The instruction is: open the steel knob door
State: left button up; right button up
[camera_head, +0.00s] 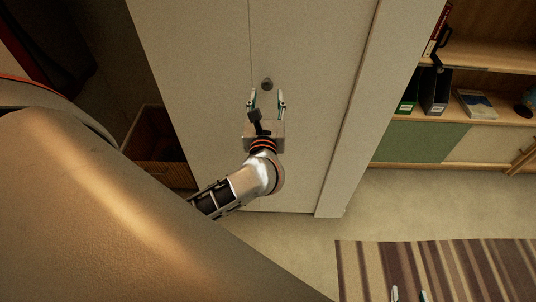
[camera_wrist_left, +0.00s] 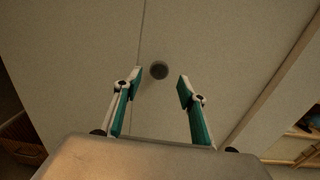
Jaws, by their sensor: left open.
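A pale door (camera_head: 310,45) with a vertical seam on its left fills the middle of the head view. Its small round dark-grey knob (camera_head: 267,84) sits just right of the seam. My left gripper (camera_head: 267,94) is open in front of the door, with the knob just beyond the fingertips. In the left wrist view the knob (camera_wrist_left: 159,70) shows slightly beyond and between the two spread fingertips, apart from both. My right gripper (camera_head: 408,294) shows only as two separated fingertips at the bottom edge, over the striped rug.
A wooden shelf (camera_head: 490,55) with binders (camera_head: 434,90) and a book (camera_head: 476,104) stands at the right. A brown wooden box (camera_head: 158,150) is left of the door. A striped rug (camera_head: 450,268) lies on clear floor at the lower right.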

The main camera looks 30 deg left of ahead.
pick_arm(q)
jog(key=s+d+r+m+t+h, duration=0.2)
jog(key=s+d+r+m+t, duration=0.35)
jog(key=m, duration=0.55)
jog(key=s+d+f+m+h+p, duration=0.2)
jog(key=d+f+m+h, duration=0.3)
jog(key=d+m+h, duration=0.75)
jog(key=s+f+m+g, duration=0.45)
jog(key=f+m, duration=0.75)
jog(key=m, duration=0.3)
jog(key=s+a+f+m+g+y, duration=0.2)
jog(key=s+f+m+g, duration=0.3)
jog(key=f, duration=0.9)
jog(key=shift+s+a+m+g+p, duration=0.35)
jog(key=shift+s+a+m, duration=0.4)
jog(key=shift+s+m, duration=1)
jog(key=shift+s+y, duration=0.15)
jog(key=shift+y, duration=0.1)
